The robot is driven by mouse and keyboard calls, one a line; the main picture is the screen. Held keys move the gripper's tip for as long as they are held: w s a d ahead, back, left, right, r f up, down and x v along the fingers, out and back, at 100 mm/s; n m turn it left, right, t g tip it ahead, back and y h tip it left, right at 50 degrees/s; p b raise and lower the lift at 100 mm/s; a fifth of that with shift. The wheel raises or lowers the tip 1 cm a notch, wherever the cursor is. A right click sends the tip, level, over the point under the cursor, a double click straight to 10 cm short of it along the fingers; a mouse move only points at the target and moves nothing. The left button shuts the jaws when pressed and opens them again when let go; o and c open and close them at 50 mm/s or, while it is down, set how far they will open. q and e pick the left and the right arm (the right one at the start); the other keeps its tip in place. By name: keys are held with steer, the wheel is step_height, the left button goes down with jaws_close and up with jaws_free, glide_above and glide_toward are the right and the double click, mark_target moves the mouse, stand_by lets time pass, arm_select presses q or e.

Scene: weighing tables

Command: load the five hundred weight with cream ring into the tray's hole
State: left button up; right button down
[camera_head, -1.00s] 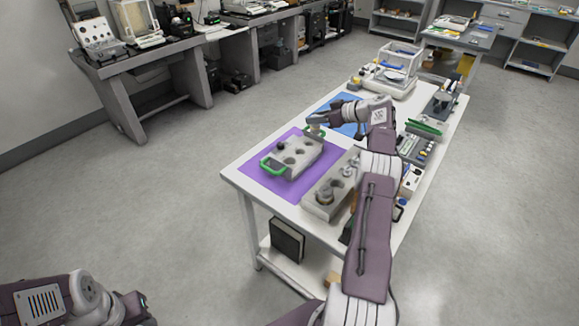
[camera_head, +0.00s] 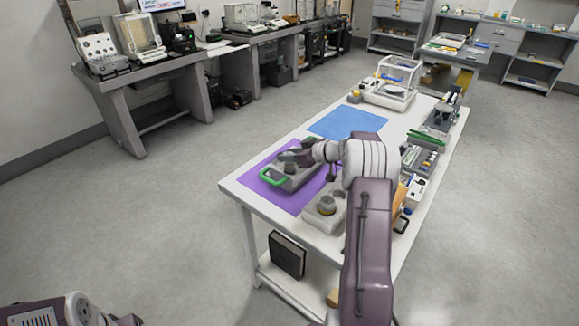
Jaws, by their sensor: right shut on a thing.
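The grey tray (camera_head: 291,184) with a green handle (camera_head: 272,178) lies on a purple mat (camera_head: 259,191) at the near left of the white table. My right gripper (camera_head: 287,157) is over the tray's far part, low and close to it. It is shut on a weight, which the gripper mostly hides. Its cream ring and its exact place against the tray's hole cannot be made out. My left arm shows only at the bottom left edge, its gripper out of view.
A grey block (camera_head: 312,214) holding a metal weight (camera_head: 326,204) stands right of the tray. A blue mat (camera_head: 348,121) lies clear farther back. A glass-cased balance (camera_head: 390,84) stands at the far end, with several instruments along the right edge.

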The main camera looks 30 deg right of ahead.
mark_target(293, 165)
steer(key=shift+f, duration=2)
steer(key=shift+f+b, duration=0.15)
steer(key=shift+b, duration=0.15)
steer(key=c, duration=1.3)
jaws_free()
steer(key=shift+c, duration=0.2)
